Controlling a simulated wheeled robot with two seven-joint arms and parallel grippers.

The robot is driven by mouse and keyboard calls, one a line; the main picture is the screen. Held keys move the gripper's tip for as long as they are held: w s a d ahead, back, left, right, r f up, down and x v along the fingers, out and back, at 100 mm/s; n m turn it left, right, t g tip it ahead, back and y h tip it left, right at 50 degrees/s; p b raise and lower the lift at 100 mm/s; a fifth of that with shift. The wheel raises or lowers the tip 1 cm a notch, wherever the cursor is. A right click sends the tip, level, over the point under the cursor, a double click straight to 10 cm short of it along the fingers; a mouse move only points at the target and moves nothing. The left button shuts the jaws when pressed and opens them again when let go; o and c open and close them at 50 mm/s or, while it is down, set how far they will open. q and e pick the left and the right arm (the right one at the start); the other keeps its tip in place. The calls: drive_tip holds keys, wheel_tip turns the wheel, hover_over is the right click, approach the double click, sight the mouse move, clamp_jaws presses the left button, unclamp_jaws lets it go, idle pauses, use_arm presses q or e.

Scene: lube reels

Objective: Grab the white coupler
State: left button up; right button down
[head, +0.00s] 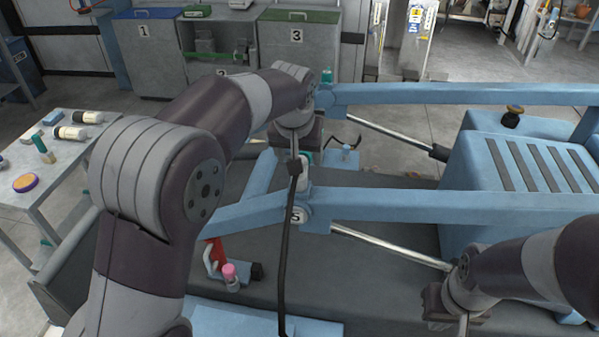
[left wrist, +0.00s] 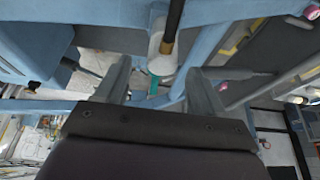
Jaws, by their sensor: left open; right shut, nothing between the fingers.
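The white coupler (left wrist: 158,48) hangs on a black hose (left wrist: 173,20) and has a teal tip (left wrist: 153,84). In the left wrist view it lies between the open fingers of my left gripper (left wrist: 160,82), with visible gaps on both sides. In the head view the coupler (head: 304,178) is partly hidden below my left gripper (head: 299,146), beside the blue lift arms. My right gripper (head: 460,322) is shut and empty at the lower right, far from the coupler.
Blue lift arms (head: 430,207) run close beside my left gripper. A pink-topped fitting (head: 230,272) stands beside a red bracket (head: 213,252) below. A side table (head: 62,185) with bottles is at the left. Numbered cabinets (head: 298,50) stand behind.

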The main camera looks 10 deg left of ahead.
use_arm(q)
drive_tip(key=x, duration=0.4)
drive_tip(key=p+x, duration=0.1)
drive_tip(key=x, duration=0.1)
drive_tip(key=shift+s+a+f, duration=0.2)
drive_tip(key=shift+w+d+f, duration=0.1)
drive_tip(key=shift+w+f, duration=0.1)
drive_tip(key=shift+f, duration=0.1)
drive_tip(key=shift+s, duration=0.1)
drive_tip(key=c, duration=1)
drive_tip(key=shift+c, duration=0.6)
drive_tip(key=shift+r, duration=0.15)
